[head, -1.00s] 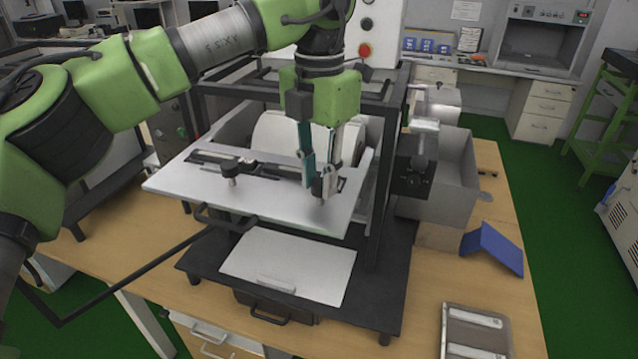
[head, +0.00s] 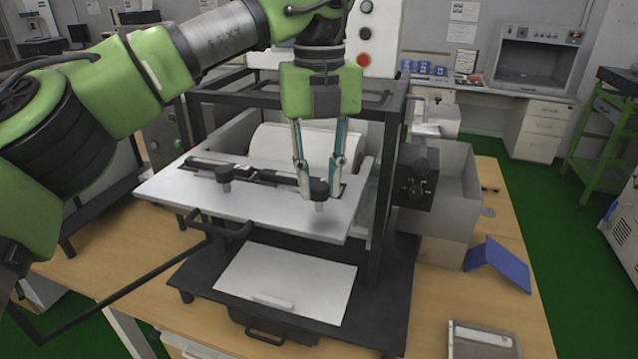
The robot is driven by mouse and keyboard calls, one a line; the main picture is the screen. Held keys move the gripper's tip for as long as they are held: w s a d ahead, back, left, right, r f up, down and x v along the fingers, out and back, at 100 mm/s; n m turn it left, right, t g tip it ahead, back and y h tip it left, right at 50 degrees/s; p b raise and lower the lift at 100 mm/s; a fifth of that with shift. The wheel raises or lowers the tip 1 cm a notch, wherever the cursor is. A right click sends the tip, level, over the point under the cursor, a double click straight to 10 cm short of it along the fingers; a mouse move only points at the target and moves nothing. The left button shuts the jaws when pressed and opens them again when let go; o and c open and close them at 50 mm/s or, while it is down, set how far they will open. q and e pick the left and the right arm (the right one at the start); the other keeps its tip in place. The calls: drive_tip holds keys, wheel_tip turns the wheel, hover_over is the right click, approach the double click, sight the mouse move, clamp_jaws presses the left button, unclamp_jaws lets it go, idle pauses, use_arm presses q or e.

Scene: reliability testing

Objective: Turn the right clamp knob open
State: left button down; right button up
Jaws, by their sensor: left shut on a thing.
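The right clamp knob (head: 320,190) is a small black round knob on the white plate (head: 190,203) of the test machine. The left clamp knob (head: 224,175) stands upright on the same plate, farther left. My left gripper (head: 320,193) points down at the right knob, with one finger on each side of it, and is shut on it. The fingers partly cover the knob's sides. A dark clamp bar (head: 270,175) lies along the plate behind the knobs. My right gripper is not in view.
The machine's black frame posts (head: 384,200) rise close to the right of the gripper. A black handle bar (head: 215,228) sticks out at the plate's front left.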

sight(320, 186)
use_arm(q)
drive_tip(key=shift+n, duration=0.9)
drive_tip(key=shift+b, duration=0.3)
drive_tip(key=c, duration=1.8)
unclamp_jaws()
drive_tip(key=shift+r, duration=0.1)
drive_tip(key=shift+r, duration=3.7)
